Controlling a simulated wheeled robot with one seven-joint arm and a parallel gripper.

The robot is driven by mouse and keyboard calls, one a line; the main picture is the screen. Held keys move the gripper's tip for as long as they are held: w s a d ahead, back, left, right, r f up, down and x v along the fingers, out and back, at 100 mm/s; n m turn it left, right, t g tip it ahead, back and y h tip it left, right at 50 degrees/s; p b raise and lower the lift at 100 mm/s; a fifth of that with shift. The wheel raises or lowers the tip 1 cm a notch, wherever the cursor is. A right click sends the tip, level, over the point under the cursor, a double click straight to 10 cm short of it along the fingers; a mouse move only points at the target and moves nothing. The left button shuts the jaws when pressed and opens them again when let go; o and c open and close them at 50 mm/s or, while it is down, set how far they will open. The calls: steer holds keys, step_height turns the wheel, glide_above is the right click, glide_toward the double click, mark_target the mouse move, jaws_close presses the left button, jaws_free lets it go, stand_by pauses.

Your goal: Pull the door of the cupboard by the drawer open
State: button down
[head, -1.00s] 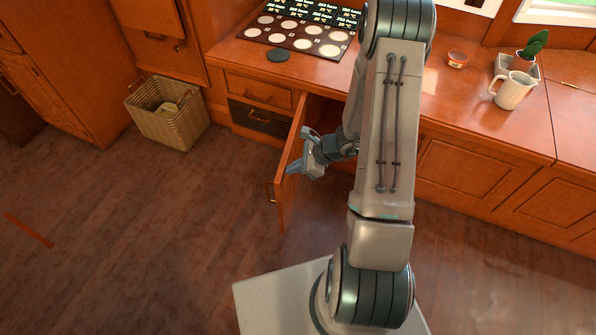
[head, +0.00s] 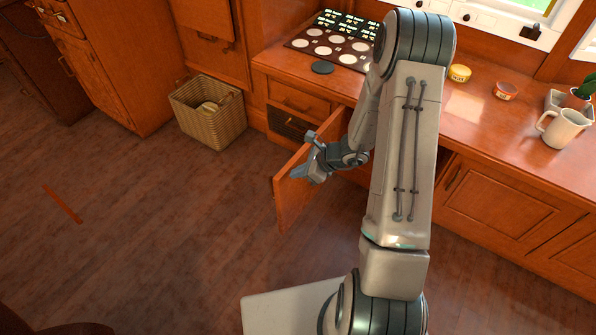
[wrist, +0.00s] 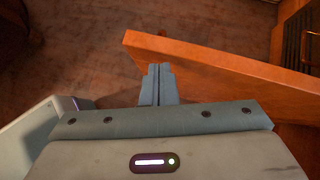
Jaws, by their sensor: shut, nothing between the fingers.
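The cupboard door (head: 288,198) is a wooden panel standing well out from the counter front, below and beside the drawer (head: 300,101). In the wrist view the door's top edge (wrist: 225,62) runs across the picture just beyond the fingers. My gripper (head: 300,172) is at the inner side of the door, near its upper edge, with its fingers shut and empty. In the wrist view my gripper (wrist: 158,70) shows its two fingertips together, overlapping the door's edge in the picture; I cannot tell if they touch it. The cupboard's inside is mostly hidden behind my arm.
A wicker basket (head: 209,112) stands on the floor left of the drawer. The counter (head: 480,128) holds a white pitcher (head: 562,127), a small orange bowl (head: 506,91) and a yellow tin (head: 459,73).

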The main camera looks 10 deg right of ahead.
steer(key=s+d+r+p, duration=0.2)
steer(key=s+d+r, duration=0.5)
steer(key=shift+s+d+p, duration=0.15)
steer(key=shift+s+p, duration=0.15)
steer(key=shift+p, duration=0.1)
steer(key=shift+r, duration=0.1)
steer(key=s+a+r+n+g+h+p, duration=0.15)
steer(key=r+n+p, duration=0.25)
steer(key=r, duration=0.5)
steer(key=s+a+r+n+g+p, duration=0.1)
steer(key=s+a+r+n+p, duration=0.3)
steer(key=r, duration=0.4)
steer(key=s+a+r+n+g+h+p, duration=0.1)
steer(key=r+n+p, duration=0.35)
steer(key=r, duration=0.45)
steer(key=s+d+r+n+t+h+p, duration=0.1)
steer(key=s+r+n+p, duration=0.3)
steer(key=r, duration=0.6)
steer(key=s+d+r+n+t+h+p, duration=0.1)
steer(key=s+r+n+h+p, duration=0.3)
steer(key=r, duration=0.6)
steer(key=n+p, duration=0.2)
steer(key=shift+n, duration=0.35)
steer(key=shift+s+h, duration=0.1)
steer(key=shift+h, duration=0.15)
